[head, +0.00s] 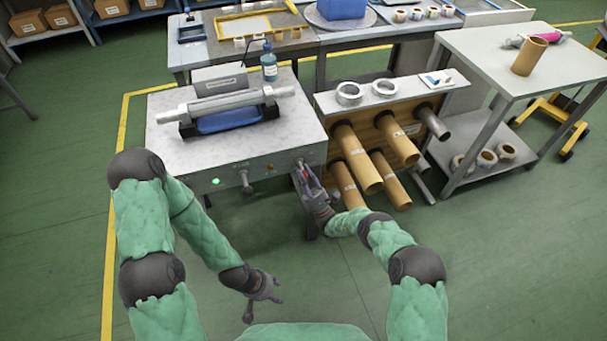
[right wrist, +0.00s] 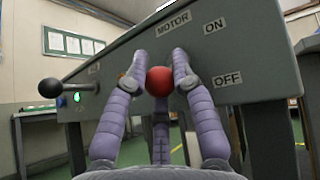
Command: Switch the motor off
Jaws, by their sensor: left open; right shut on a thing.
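The rewinder's front panel (right wrist: 130,65) carries a MOTOR label (right wrist: 173,23), an ON label (right wrist: 214,25) above and an OFF label (right wrist: 227,79) below. A red ball knob (right wrist: 158,81) is in front of the panel, left of these labels and about level with OFF in the right wrist view. Its shaft is hidden. My right gripper (right wrist: 160,70) is shut on the knob, one finger on each side; in the head view it is at the machine's right front corner (head: 304,172). My left gripper (head: 262,304) is open and empty, low in front of the machine.
A green light (head: 215,181) glows on the panel. A black-knobbed lever (right wrist: 52,88) stands out left of the red knob. Cardboard tubes (head: 355,160) jut from a rack beside my right gripper. A roller (head: 228,103) lies across the machine top. The floor in front is clear.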

